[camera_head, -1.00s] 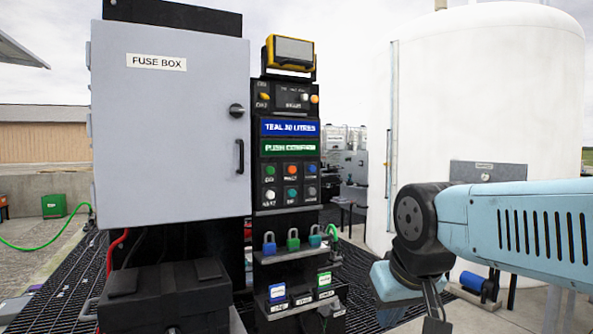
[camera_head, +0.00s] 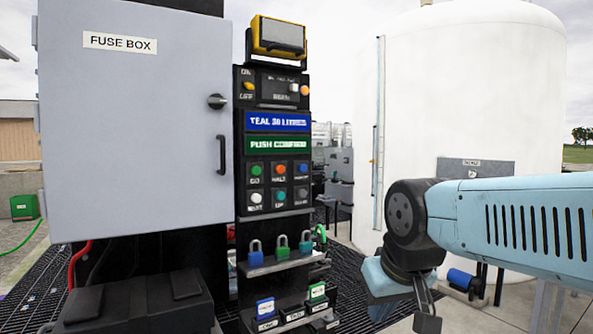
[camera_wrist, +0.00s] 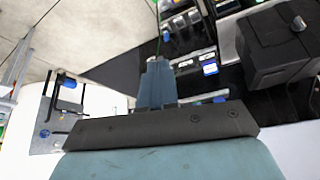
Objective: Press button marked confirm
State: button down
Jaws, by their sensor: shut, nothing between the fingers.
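A black control panel (camera_head: 241,150) stands just right of the fuse box. It has a blue display (camera_head: 277,121) that seems to read "TEAL 30 LITRES" and a green display (camera_head: 277,145) that seems to read "PUSH CONFIRM". Below are two rows of buttons: green (camera_head: 256,170), orange-red (camera_head: 280,169) and blue (camera_head: 301,169), then white (camera_head: 256,198), teal (camera_head: 279,197) and grey (camera_head: 301,194). I cannot read which is marked confirm. My gripper (camera_wrist: 157,70) is shut and empty. In the head view it hangs low, right of the panel and apart from it.
The grey fuse box (camera_head: 135,130) fills the left. Several padlocks (camera_head: 281,245) sit on a shelf under the buttons, above small labelled blocks (camera_head: 265,308). A black box (camera_head: 140,305) stands low in front. A white tank (camera_head: 470,90) stands behind my arm. Open space lies between arm and panel.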

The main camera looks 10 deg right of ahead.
aim_at(303, 168)
jog(key=w+r+m+t, duration=0.1)
jog(key=w+r, duration=0.5)
jog(key=w, duration=0.4)
jog(key=w+d+r+m+t+y, duration=0.1)
jog(key=w+r+m, duration=0.1)
jog(key=w+r, duration=0.4)
jog(key=w+r+m+t, duration=0.1)
jog(key=w+r, duration=0.6)
jog(key=w, duration=0.8)
jog(key=shift+d+m+y, duration=0.3)
jog(key=shift+m+y, duration=0.1)
jog(key=shift+m, duration=0.1)
jog(key=shift+w+r, duration=0.1)
jog(key=shift+w, duration=0.05)
jog(key=shift+w+a, duration=0.45)
jog(key=shift+w, duration=0.95)
jog(key=shift+w+a, duration=0.45)
jog(key=shift+w, duration=0.9)
jog(key=shift+w+a, duration=0.45)
jog(key=shift+w, duration=0.95)
jog(key=shift+w, duration=0.1)
jog(key=shift+w+a, duration=0.1)
jog(key=shift+w, duration=0.15)
